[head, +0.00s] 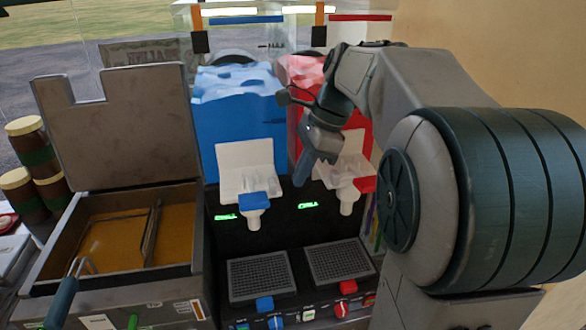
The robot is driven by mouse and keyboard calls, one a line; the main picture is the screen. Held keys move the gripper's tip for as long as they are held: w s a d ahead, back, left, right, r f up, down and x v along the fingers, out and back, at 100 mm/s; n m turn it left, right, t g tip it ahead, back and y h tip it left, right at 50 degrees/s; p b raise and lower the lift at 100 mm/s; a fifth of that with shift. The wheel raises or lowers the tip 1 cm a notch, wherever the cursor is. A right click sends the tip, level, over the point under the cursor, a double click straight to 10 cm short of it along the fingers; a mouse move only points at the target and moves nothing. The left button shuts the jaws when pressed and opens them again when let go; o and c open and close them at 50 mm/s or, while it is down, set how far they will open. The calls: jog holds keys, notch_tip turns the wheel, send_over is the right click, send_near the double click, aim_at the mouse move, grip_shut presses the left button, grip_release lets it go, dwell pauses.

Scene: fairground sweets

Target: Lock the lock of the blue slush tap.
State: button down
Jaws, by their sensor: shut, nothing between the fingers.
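The blue slush tap (254,203) has a blue handle and a pale spout. It is fixed to the front of the slush machine below the tank of blue slush (238,125). A white panel (245,160) stands behind and above the tap. I cannot make out which part is its lock or how the lock is set. My gripper (301,183) is shut and empty, pointing down. In the picture it is to the right of the blue tap and a little higher, apart from its handle. My arm and gripper hide part of the red tank.
The red tap (346,200) is to the right. Drip trays (258,277) and coloured knobs (276,322) lie below. An open-lidded fryer (120,250) stands at the left, with brown jars (30,150) beyond it. The space before the blue tap looks clear.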

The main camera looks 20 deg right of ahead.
jog(key=v, duration=1)
jog(key=shift+d+b, duration=0.35)
jog(key=shift+d, duration=0.15)
jog(key=s+a+f+n+t+h, duration=0.1)
jog(key=s+a+f+n+h, duration=0.1)
jog(key=s+f+n, duration=0.5)
jog(key=s+a+f+n+t+h, duration=0.2)
jog(key=s+a+f+n, duration=0.3)
jog(key=f+n, duration=0.6)
notch_tip(320, 180, down, 2)
jog(key=shift+s+f+n, duration=0.1)
jog(key=shift+s+n, duration=0.3)
jog(key=shift+s, duration=0.85)
jog(key=shift+a, duration=0.15)
